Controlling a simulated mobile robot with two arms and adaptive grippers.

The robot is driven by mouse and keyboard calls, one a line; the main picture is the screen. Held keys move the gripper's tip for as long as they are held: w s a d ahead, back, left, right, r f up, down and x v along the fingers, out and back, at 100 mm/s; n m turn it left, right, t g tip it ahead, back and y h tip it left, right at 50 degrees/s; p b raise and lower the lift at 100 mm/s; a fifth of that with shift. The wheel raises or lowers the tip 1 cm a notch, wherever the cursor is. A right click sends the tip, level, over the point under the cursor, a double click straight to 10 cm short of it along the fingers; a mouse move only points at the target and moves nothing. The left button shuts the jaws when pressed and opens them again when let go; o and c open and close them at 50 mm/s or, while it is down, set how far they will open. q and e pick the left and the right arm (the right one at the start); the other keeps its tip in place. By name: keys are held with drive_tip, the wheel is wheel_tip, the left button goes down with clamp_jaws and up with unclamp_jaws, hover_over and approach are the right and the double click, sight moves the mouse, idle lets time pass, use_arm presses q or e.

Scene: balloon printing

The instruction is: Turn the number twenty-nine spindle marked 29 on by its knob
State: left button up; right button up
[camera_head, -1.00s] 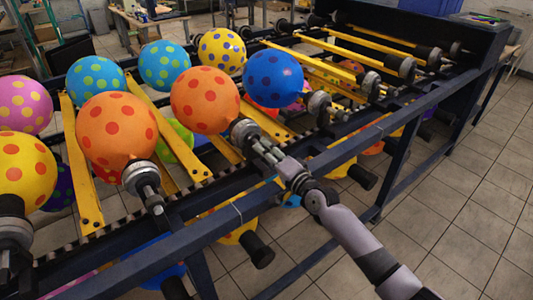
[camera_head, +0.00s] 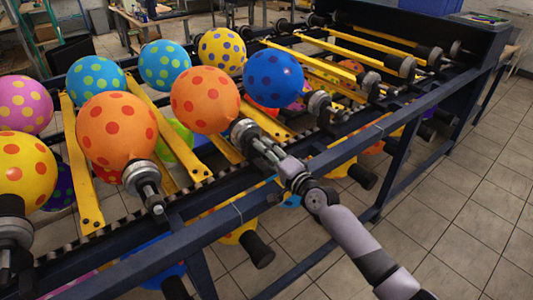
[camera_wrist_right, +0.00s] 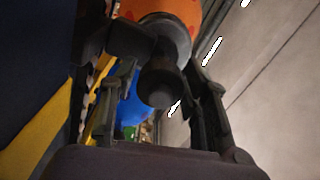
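The spindle (camera_head: 243,131) carrying the red-dotted orange balloon (camera_head: 205,99) sits on the near rail of the rack. No number 29 is readable on any spindle, so I cannot confirm which one this is. My right gripper (camera_head: 268,152) is at the outer end of this spindle. In the right wrist view, the dark round knob (camera_wrist_right: 160,84) is between the fingers of my right gripper (camera_wrist_right: 155,95). A gap shows beside the knob on the left, so the fingers look open around it. My left gripper is out of view.
A second orange balloon (camera_head: 117,129) on its spindle (camera_head: 144,181) stands to the left. A blue balloon (camera_head: 273,77) is close behind on the right. The dark rack rail (camera_head: 350,148) runs under my right forearm. Tiled floor (camera_head: 470,215) is clear on the right.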

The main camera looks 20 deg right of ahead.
drive_tip(key=shift+o, duration=1.2)
drive_tip(key=shift+s, duration=0.1)
drive_tip(key=v, duration=1.1)
drive_tip(key=shift+s+d, duration=0.15)
drive_tip(key=shift+s, duration=0.25)
